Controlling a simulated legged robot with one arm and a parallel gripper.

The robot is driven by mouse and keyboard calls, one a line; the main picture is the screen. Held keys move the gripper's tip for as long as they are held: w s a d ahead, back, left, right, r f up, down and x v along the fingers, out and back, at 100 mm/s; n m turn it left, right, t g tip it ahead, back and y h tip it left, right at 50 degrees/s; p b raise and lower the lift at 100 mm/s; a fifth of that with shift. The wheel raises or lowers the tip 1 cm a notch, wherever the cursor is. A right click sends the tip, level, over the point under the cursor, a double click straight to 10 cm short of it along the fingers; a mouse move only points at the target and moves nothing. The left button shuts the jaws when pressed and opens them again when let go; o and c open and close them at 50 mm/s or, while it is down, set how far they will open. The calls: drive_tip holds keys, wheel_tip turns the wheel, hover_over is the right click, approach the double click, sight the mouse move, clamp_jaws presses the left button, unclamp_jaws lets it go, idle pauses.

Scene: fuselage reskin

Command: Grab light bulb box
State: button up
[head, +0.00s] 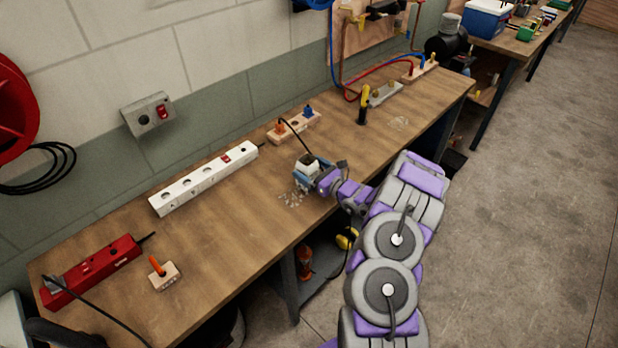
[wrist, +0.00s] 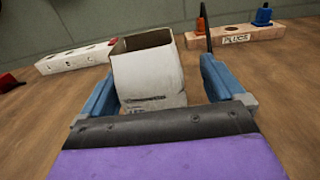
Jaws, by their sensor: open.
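The light bulb box is a small white carton (wrist: 150,78) with an open top and dark printing low on its front. In the wrist view it stands upright on the wooden bench, between the two blue fingers of my gripper (wrist: 158,92). The left finger is close to the box's left side; a gap shows between the box and the right finger. In the head view the box (head: 307,163) shows at the end of my gripper (head: 309,170), near the bench's middle. My gripper is open around the box. The box's lower part is partly hidden by my gripper.
A white power strip (head: 205,178) lies behind to the left, and a wooden block with orange and blue plugs (head: 294,127) lies behind. A red strip (head: 92,271) and a small block with an orange handle (head: 163,274) are at the left. The bench (head: 225,235) is clear in front.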

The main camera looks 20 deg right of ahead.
drive_tip(key=shift+w+a+r, duration=0.15)
drive_tip(key=shift+w+a, duration=0.1)
drive_tip(key=shift+a, duration=0.3)
drive_tip(key=shift+d, duration=0.3)
drive_tip(key=c, duration=0.7)
drive_tip(key=shift+c, duration=1.3)
drive_tip(key=shift+a, duration=0.15)
drive_tip(key=shift+c, duration=0.4)
